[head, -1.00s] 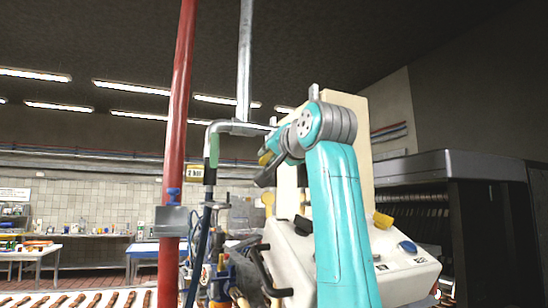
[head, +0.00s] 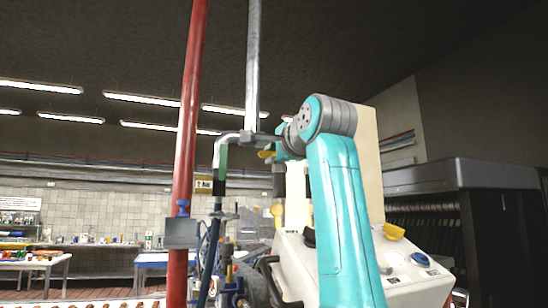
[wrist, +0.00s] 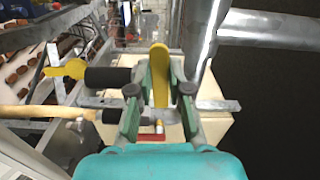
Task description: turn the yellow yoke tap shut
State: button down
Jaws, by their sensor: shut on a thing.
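The yellow tap handle (wrist: 160,62) stands upright as a long flat lever in the middle of the wrist view. My gripper (wrist: 160,88), with its green fingers, is around this handle and shut on it, one finger on each side. The handle's lower part and its joint are partly hidden between the fingers. In the head view a yellow end (head: 265,154) shows beside the pipe elbow, just left of my teal wrist. My fingers are mostly hidden there behind my arm.
A thick metal pipe (wrist: 205,35) runs close to the right of the handle. A second yellow handle (wrist: 65,70) with a black sleeve lies to the left.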

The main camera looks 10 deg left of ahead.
jog(key=shift+r+m, duration=0.15)
jog(key=shift+m, duration=0.35)
jog(key=c, duration=1.1)
grip_release()
jog(key=v, duration=1.2)
